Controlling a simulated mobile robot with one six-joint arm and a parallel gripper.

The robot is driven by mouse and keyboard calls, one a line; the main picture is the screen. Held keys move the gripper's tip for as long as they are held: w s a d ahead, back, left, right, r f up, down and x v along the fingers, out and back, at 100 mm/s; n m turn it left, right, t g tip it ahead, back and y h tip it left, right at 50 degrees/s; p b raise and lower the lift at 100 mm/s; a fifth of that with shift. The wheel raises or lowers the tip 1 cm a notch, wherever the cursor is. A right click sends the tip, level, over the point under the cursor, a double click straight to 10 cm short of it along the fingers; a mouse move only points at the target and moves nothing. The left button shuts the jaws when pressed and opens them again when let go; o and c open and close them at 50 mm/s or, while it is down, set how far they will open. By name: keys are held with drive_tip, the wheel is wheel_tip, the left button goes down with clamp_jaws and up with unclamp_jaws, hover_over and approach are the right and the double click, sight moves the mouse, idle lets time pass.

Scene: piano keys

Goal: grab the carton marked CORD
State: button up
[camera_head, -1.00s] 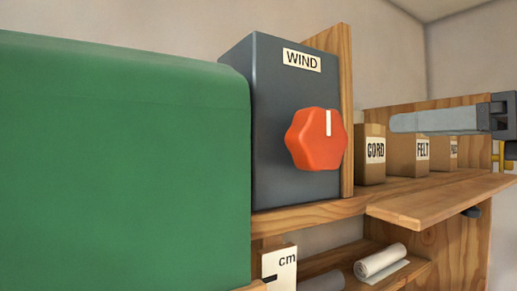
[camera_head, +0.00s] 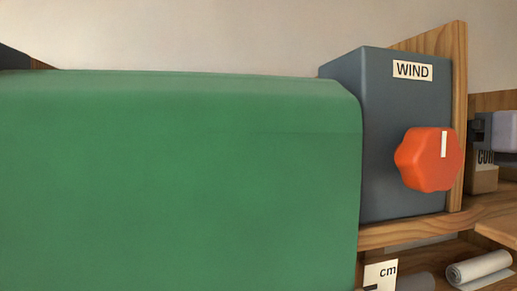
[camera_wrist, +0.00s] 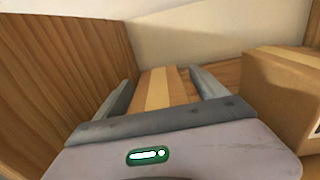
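The carton marked CORD (camera_head: 484,178) stands on the wooden shelf at the right edge of the head view, its label partly covered by my gripper and cut by the frame. In the wrist view, a carton with a pale stripe along its top (camera_wrist: 160,91) lies between the two grey fingers of my gripper (camera_wrist: 160,77). The fingers are apart, one on each side of it. I cannot tell whether either finger touches it. My gripper (camera_head: 479,130) also shows in the head view, at the top of the CORD carton.
In the wrist view, another brown carton (camera_wrist: 284,98) stands close on the right, and a wooden panel (camera_wrist: 65,80) rises on the left. The head view shows the grey WIND box (camera_head: 385,150) with its orange knob (camera_head: 428,160), a big green block (camera_head: 180,180) and a paper roll (camera_head: 480,268).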

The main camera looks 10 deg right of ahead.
drive_tip(key=shift+s, duration=0.25)
drive_tip(key=c, duration=0.7)
drive_tip(key=shift+w+a, duration=0.1)
drive_tip(key=c, duration=1)
drive_tip(key=shift+r, duration=0.1)
drive_tip(key=shift+r, duration=0.1)
